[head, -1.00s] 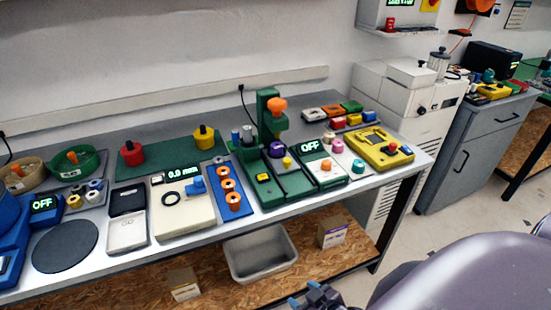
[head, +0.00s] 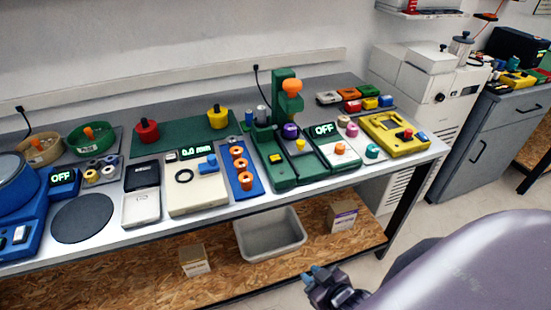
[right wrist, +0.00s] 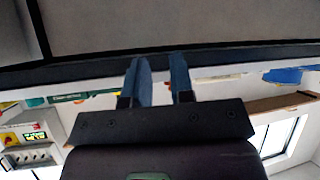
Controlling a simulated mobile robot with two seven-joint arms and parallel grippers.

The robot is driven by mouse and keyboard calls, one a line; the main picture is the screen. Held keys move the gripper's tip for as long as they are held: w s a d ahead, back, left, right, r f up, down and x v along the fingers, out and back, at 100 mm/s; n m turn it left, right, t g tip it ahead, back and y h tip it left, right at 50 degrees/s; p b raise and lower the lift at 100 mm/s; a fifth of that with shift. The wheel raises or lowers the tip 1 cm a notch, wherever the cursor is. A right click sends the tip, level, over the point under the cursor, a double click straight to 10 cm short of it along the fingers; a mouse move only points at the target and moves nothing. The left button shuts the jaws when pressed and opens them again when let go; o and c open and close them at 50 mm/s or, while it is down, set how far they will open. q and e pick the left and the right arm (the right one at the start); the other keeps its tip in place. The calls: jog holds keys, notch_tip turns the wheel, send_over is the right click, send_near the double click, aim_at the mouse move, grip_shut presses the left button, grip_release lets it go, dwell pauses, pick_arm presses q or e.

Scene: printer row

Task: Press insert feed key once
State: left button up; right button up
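A green press (head: 286,110) with an orange knob (head: 292,87) stands on the bench. Its base carries a small yellow key (head: 275,158) at the front left, a purple part and a yellow knob (head: 300,145). Beside it on the right is a green and white unit (head: 333,148) with a display reading OFF and an orange button (head: 340,149). I cannot read any label naming the insert feed key. My right gripper (head: 316,273) is below and in front of the bench, far from these keys. In the right wrist view its blue fingers (right wrist: 160,82) are apart with nothing between. My left gripper is out of view.
The bench's front edge (head: 230,212) lies between my right gripper and the devices. A yellow device (head: 385,140) stands right of the OFF unit, and a blue tray (head: 248,180) stands left of the press. A grey bin (head: 270,235) sits on the lower shelf.

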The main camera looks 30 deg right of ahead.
grip_shut()
dwell(1.3)
